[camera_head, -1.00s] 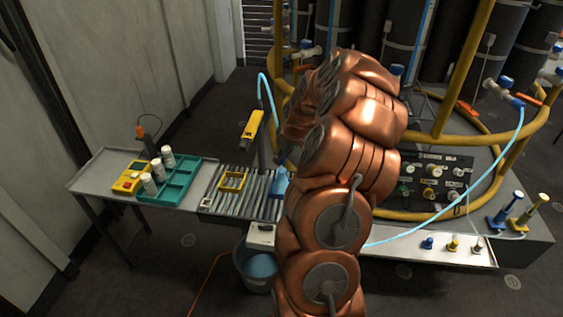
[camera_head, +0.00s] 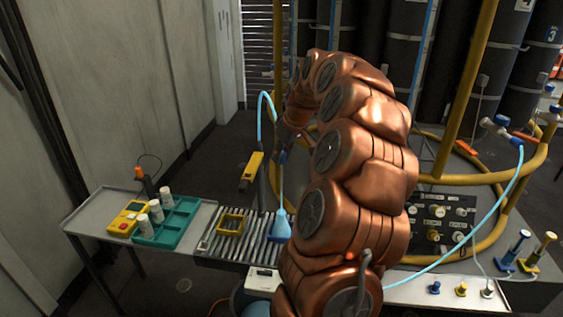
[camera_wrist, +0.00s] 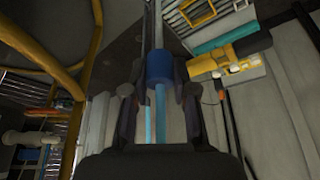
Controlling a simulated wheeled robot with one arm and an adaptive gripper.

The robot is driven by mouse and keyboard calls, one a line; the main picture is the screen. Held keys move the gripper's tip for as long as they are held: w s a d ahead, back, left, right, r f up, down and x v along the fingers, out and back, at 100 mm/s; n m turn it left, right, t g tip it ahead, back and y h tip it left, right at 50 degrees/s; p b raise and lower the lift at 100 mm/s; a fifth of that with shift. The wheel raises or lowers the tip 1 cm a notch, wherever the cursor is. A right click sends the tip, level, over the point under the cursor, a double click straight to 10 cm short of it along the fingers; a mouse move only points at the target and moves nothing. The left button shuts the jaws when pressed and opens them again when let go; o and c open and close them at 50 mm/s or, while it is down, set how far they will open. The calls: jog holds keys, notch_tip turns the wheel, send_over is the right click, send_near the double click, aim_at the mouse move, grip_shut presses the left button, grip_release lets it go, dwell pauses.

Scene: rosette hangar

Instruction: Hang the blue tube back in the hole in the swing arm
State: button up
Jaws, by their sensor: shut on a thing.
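The blue tube has a light blue hose (camera_head: 263,108) looping over at the top, a thin stem and a wide blue end (camera_head: 279,228) hanging low over the right side of the roller table. My gripper (camera_head: 283,150) is shut on the tube's upper part, and the tube hangs about upright. In the wrist view, a dark blue collar (camera_wrist: 160,68) and the light blue hose show between my gripper's fingers (camera_wrist: 160,105). A yellow arm on a dark post (camera_head: 251,171), perhaps the swing arm, is left of the tube and apart from it. I cannot make out its hole.
A teal tray (camera_head: 168,228) with white bottles and a yellow box (camera_head: 128,218) stand on the left table. A yellow frame (camera_head: 232,222) lies on the rollers (camera_head: 215,243). Yellow pipes (camera_head: 471,95) and a valve panel (camera_head: 437,222) are to the right.

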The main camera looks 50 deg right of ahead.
notch_tip(320, 180, up, 12)
jog(key=p, duration=0.3)
jog(key=shift+r+p, duration=0.15)
jog(key=shift+p, duration=0.25)
dwell(1.9)
jog(key=w+a+f+n+y+p, duration=0.1)
jog(key=w+a+n+p, duration=0.3)
jog(key=a, duration=0.4)
jog(key=shift+w+a+f+n+y+p, duration=0.3)
jog(key=shift+w+a+f+y+p, duration=0.1)
jog(key=shift+w+f+p, duration=0.25)
dwell(0.3)
jog(key=shift+f+b, duration=0.5)
jog(key=shift+b, duration=0.05)
dwell(0.6)
